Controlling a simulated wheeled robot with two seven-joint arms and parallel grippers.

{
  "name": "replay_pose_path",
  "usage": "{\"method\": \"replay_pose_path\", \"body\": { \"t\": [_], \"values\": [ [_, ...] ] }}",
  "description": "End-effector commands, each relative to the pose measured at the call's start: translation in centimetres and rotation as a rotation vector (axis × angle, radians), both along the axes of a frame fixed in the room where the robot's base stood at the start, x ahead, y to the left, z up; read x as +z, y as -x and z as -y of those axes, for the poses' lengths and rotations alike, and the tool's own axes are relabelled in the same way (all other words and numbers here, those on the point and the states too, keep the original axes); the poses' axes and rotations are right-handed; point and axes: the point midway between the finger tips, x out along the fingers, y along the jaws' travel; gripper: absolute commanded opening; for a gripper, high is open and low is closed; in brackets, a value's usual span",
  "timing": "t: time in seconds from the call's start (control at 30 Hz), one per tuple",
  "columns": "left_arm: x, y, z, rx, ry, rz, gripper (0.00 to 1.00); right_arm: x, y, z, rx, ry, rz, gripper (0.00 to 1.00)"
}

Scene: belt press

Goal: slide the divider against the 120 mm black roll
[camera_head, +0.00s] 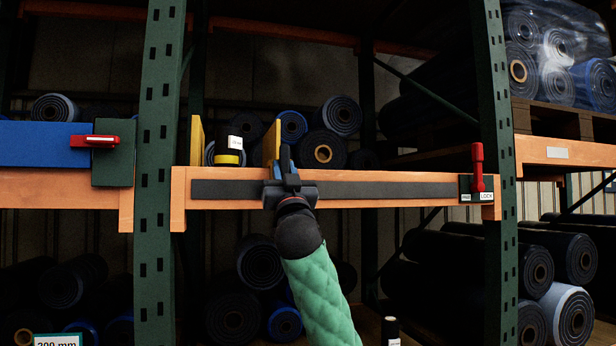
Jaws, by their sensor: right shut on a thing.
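The label is too small to read surely. The yellow divider (271,143) stands to its right, with a visible gap between them. My right gripper (288,184) is at the front of the beam, just below and right of the divider, shut on what looks like the divider's dark handle part. The gripper hides much of that part. My left gripper is not in view.
A dark rail (390,190) runs along the beam. A red lever (478,167) stands upright by a LOCK label at its right end. Another yellow plate (196,140) stands left of the black roll. Green posts (160,190) flank the bay; larger rolls (323,150) lie behind.

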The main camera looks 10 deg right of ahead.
Motion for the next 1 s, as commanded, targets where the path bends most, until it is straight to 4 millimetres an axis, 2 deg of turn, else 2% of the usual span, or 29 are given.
{"method": "replay_pose_path", "body": {
  "t": [0.03,0.2,0.4,0.6,0.77,1.0],
  "values": [
    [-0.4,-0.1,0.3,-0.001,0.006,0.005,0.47,-0.2,0.0,-1.2,0.006,-0.003,-0.001,0.00],
    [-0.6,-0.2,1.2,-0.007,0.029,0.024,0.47,-0.1,0.2,-4.3,0.006,-0.003,0.000,0.00],
    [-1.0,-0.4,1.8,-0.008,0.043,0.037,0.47,-0.1,0.2,-6.8,0.003,-0.001,-0.001,0.00],
    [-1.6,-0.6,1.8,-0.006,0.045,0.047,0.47,0.0,0.3,-8.0,0.001,-0.001,0.000,0.00],
    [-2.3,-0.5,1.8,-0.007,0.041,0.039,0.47,0.0,0.3,-8.3,-0.001,0.001,0.001,0.00],
    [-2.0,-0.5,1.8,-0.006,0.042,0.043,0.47,0.0,0.3,-8.3,-0.001,0.001,0.001,0.00]
  ]
}}
